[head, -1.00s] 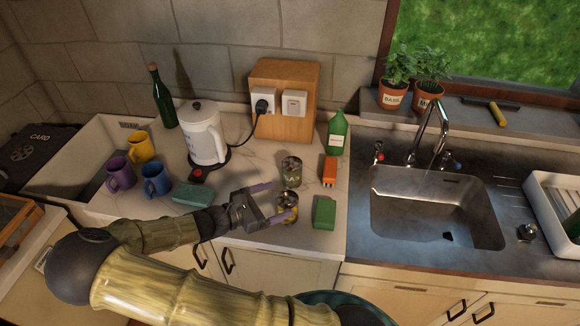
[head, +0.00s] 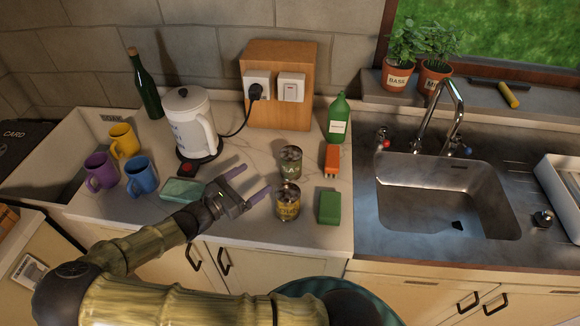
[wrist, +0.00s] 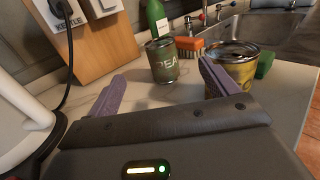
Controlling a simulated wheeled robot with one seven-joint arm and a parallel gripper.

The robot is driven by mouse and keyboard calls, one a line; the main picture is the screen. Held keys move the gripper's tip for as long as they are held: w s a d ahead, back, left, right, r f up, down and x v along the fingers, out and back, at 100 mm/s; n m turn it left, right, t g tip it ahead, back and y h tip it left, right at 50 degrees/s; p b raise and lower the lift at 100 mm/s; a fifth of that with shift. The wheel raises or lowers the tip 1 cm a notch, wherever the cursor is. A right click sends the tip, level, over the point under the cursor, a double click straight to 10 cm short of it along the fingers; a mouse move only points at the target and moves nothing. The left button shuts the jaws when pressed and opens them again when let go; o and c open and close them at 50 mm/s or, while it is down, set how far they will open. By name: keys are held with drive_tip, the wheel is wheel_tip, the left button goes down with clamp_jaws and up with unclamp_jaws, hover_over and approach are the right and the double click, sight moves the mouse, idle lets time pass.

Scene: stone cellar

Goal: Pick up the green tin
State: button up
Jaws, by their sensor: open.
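The green tin (head: 291,163), with a pale label, stands upright on the worktop behind a yellow tin (head: 287,206). My gripper (head: 254,180) is open and empty, just left of the two tins, its purple fingers pointing right toward the green tin. In the wrist view the green tin (wrist: 162,62) stands beyond the fingertips, in the gap between them, not touched. The yellow tin (wrist: 236,60) is close behind the right finger there, which covers part of it; I cannot tell whether they touch.
A green block (head: 330,208) and an orange brush (head: 332,160) lie right of the tins, with a green bottle (head: 338,120) behind. The white kettle (head: 190,125) and a teal sponge (head: 181,190) are left of my gripper. The sink (head: 450,195) is further right.

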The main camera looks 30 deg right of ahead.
sight(283, 162)
drive_tip(key=shift+w+f+b, duration=0.15)
drive_tip(key=shift+f+b, duration=0.4)
drive_tip(key=shift+f, duration=0.3)
drive_tip(key=shift+w+d+r, duration=0.1)
drive_tip(key=shift+d, duration=0.2)
drive_tip(key=p+x, duration=0.2)
drive_tip(key=x, duration=0.9)
drive_tip(key=shift+p, duration=0.4)
drive_tip(key=shift+d, duration=0.25)
drive_tip(key=p+x, duration=0.1)
drive_tip(key=x, duration=0.1)
drive_tip(key=p+x, duration=0.1)
drive_tip(key=x, duration=0.2)
drive_tip(key=shift+d+f, duration=0.15)
drive_tip(key=shift+f, duration=0.1)
